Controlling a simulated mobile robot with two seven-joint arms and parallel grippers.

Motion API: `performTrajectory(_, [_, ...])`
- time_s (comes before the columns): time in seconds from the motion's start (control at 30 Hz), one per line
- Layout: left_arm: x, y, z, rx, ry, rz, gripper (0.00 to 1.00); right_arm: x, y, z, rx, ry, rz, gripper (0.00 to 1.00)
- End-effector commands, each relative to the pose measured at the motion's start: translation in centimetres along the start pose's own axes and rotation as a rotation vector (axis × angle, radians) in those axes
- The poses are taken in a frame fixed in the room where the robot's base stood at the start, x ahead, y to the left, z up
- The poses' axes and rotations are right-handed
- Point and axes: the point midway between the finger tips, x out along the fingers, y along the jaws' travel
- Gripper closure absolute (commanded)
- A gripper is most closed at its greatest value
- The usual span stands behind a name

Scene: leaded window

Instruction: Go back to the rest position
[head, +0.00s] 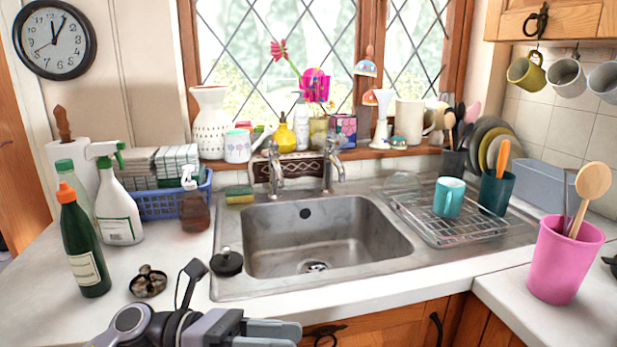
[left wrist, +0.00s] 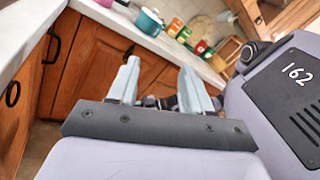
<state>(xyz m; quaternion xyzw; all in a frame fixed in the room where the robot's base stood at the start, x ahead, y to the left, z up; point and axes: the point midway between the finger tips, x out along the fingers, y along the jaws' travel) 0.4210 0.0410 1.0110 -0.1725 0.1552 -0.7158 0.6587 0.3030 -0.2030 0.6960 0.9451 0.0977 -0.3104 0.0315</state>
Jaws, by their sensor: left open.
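My left gripper (head: 272,330) is at the bottom of the head view, in front of the counter edge below the sink. In the left wrist view its two pale fingers (left wrist: 158,85) stand apart with nothing held between them. Beyond the fingers are wooden cupboard doors (left wrist: 90,75) and a strip of floor. A small dark shape low between the fingers is too unclear to name. My right gripper does not show in the head view, and I cannot make it out in the left wrist view.
The steel sink (head: 330,240) is empty. A green bottle (head: 85,250), a spray bottle (head: 117,205), a dark dish (head: 148,283) and a black plug (head: 227,262) stand left of it. A teal mug (head: 448,197) sits on the drainer. A pink utensil pot (head: 562,260) stands at right.

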Motion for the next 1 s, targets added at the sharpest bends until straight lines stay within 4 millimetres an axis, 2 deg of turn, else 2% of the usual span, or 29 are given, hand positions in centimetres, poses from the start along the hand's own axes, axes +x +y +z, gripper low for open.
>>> performTrajectory(0.13, [0.0,0.7,0.4,-0.335,-0.311,0.025,0.51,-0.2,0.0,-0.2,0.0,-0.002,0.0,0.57])
performTrajectory(0.27, [-1.5,2.2,-0.1,-0.642,-0.573,0.055,0.51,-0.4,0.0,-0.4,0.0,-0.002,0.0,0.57])
performTrajectory(0.37, [-3.5,3.8,-1.6,-0.885,-0.774,0.082,0.51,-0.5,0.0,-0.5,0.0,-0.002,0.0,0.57])
performTrajectory(0.47, [-5.8,5.3,-4.1,-1.132,-0.975,0.111,0.51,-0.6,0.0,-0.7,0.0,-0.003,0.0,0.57])
performTrajectory(0.57, [-8.2,6.5,-7.8,-1.379,-1.178,0.143,0.51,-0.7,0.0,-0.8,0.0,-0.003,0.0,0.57])
performTrajectory(0.73, [-12.3,6.9,-16.3,-1.786,-1.534,0.204,0.51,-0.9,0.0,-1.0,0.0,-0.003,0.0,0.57])
performTrajectory(0.9, [-15.1,4.7,-25.1,-2.119,-1.87,0.263,0.51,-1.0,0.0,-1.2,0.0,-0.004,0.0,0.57])
performTrajectory(1.0, [-15.9,3.1,-28.8,-2.245,-2.014,0.288,0.51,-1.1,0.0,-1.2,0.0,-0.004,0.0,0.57])
